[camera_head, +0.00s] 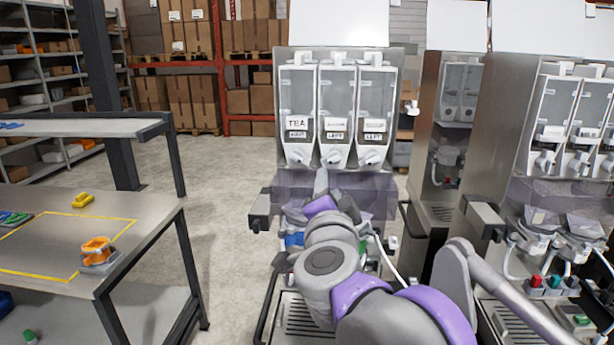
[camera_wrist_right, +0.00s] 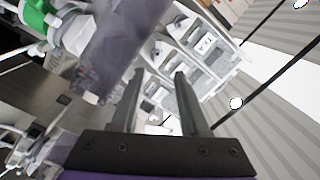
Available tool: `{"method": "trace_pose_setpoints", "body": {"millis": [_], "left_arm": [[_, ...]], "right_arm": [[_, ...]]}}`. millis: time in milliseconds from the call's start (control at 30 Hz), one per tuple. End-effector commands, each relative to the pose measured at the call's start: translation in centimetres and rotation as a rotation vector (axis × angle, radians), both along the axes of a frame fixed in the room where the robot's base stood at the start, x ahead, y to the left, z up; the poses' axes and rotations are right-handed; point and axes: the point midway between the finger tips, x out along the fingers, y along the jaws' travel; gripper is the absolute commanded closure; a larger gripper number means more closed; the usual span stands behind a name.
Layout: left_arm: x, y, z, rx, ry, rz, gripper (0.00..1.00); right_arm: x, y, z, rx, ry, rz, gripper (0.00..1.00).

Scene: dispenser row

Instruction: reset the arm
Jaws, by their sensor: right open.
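The labelled hoppers (camera_wrist_right: 205,60) show beyond the fingers. Whether the fingers touch the machine cannot be told. My left gripper is in neither view.
More dispenser machines (camera_head: 500,100) stand close on the right. A metal workbench (camera_head: 150,215) with a yellow-marked area and an orange object (camera_head: 97,250) stands on the left. Free floor (camera_head: 235,200) lies between bench and machine. Shelves with boxes (camera_head: 190,95) are behind.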

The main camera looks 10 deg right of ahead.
Motion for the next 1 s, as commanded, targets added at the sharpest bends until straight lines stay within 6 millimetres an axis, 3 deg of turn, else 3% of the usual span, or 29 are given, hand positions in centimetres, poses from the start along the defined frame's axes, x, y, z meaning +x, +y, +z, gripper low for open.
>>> {"method": "trace_pose_setpoints", "body": {"millis": [67,167,333,500,633,800,1000], "left_arm": [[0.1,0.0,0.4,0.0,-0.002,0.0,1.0],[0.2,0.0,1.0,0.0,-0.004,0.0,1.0],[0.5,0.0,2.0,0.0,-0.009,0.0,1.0],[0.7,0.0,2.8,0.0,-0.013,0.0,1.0],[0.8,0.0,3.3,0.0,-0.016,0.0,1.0],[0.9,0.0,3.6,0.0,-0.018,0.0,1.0],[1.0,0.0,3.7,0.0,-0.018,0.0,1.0]], "right_arm": [[-0.2,1.0,-1.1,-0.062,0.003,0.083,0.55],[-1.1,3.1,-4.5,-0.192,0.046,0.251,0.55],[-5.6,5.3,-15.5,-0.452,0.27,0.536,0.55],[-12.0,3.4,-26.8,-0.637,0.578,0.69,0.55],[-17.1,0.4,-33.6,-0.728,0.815,0.737,0.55],[-22.1,-2.9,-38.6,-0.787,1.037,0.746,0.55],[-24.2,-4.3,-40.2,-0.801,1.125,0.743,0.55]]}}
